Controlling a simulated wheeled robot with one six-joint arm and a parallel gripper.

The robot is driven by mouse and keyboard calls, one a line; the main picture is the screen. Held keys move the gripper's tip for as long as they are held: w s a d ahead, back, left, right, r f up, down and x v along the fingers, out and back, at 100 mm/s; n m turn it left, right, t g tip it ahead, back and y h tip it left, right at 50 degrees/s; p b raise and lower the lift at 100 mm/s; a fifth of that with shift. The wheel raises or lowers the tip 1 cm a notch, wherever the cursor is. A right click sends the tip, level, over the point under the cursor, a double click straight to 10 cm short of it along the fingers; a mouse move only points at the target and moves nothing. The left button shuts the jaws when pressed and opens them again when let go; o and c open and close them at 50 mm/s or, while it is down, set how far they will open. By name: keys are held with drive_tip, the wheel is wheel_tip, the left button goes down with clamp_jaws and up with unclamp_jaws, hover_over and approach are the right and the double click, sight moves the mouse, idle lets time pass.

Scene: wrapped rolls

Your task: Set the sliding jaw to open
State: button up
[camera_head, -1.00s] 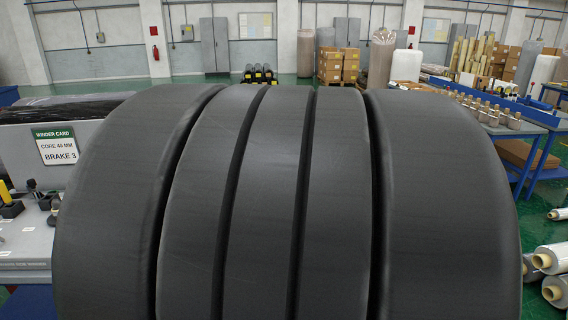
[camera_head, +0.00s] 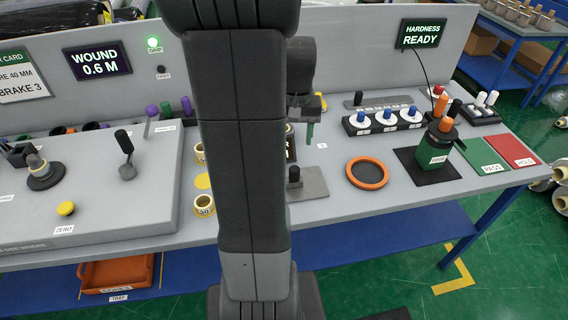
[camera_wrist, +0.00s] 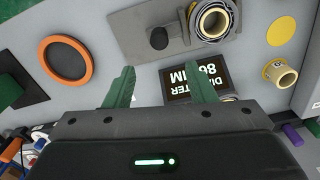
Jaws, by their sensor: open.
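My gripper (camera_wrist: 162,88) is open and empty in the wrist view, its two green fingers spread above the bench. In the head view one green finger (camera_head: 310,131) shows beside my arm. A grey plate (camera_wrist: 140,19) with an upright black knob (camera_wrist: 158,38) lies beyond the fingertips, apart from them. A roll with a pale ring (camera_wrist: 211,21) is on the plate beside the knob. The plate (camera_head: 313,184) and knob (camera_head: 294,175) also show in the head view. I cannot tell which part is the sliding jaw. A diameter display (camera_wrist: 181,83) is partly hidden by one finger.
An orange ring (camera_wrist: 66,60) lies beside the plate. Yellow-marked cores (camera_head: 204,206) are left of my arm. Bare bench lies around the orange ring.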

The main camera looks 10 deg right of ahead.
sight(295, 168)
wheel_tip(295, 168, down, 13)
drive_tip(key=shift+s+r, duration=0.1)
idle(0.3)
